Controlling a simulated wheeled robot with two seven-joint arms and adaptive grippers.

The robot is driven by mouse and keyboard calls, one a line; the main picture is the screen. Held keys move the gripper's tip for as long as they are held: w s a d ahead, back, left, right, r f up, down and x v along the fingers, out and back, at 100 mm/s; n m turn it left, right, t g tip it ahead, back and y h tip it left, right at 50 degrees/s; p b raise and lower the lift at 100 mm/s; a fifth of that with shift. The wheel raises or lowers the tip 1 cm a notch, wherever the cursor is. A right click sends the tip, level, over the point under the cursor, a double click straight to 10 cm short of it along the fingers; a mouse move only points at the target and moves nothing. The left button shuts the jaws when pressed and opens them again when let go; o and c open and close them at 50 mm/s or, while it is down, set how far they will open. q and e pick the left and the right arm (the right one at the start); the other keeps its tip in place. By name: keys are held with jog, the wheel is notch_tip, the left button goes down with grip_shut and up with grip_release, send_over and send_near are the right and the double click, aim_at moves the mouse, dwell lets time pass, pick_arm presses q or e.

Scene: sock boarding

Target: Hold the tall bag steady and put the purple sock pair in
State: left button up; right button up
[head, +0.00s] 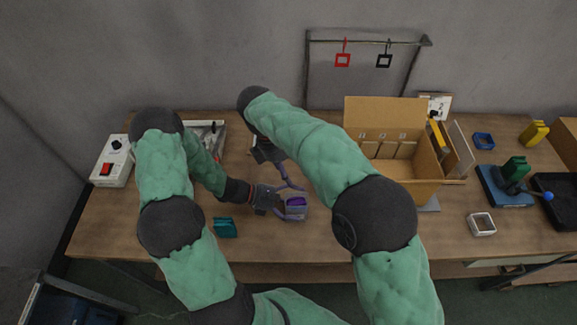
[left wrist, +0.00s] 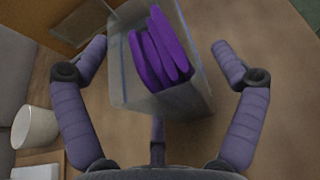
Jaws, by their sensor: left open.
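A translucent tall bag (head: 297,215) stands on the table near the middle. The purple sock pair (head: 296,202) is inside it, and its purple folds (left wrist: 157,52) show through the open top in the left wrist view. My left gripper (head: 286,198) is open, with one finger on each side of the bag (left wrist: 185,108). In the left wrist view, gaps show between the fingers and the bag walls. My right gripper (head: 278,165) is just behind the bag, pointing down; my right arm partly covers it, so its jaws are unclear.
A teal folded item (head: 225,228) lies left of the bag. An open cardboard box (head: 400,170) stands to the right. A white switch box (head: 112,162) is at the far left. A blue press (head: 505,188) and a black tray (head: 560,188) are at the far right.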

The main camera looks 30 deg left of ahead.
pick_arm(q)
jog(key=v, duration=1.1)
jog(key=shift+a, duration=0.15)
jog(key=shift+s+r, duration=0.1)
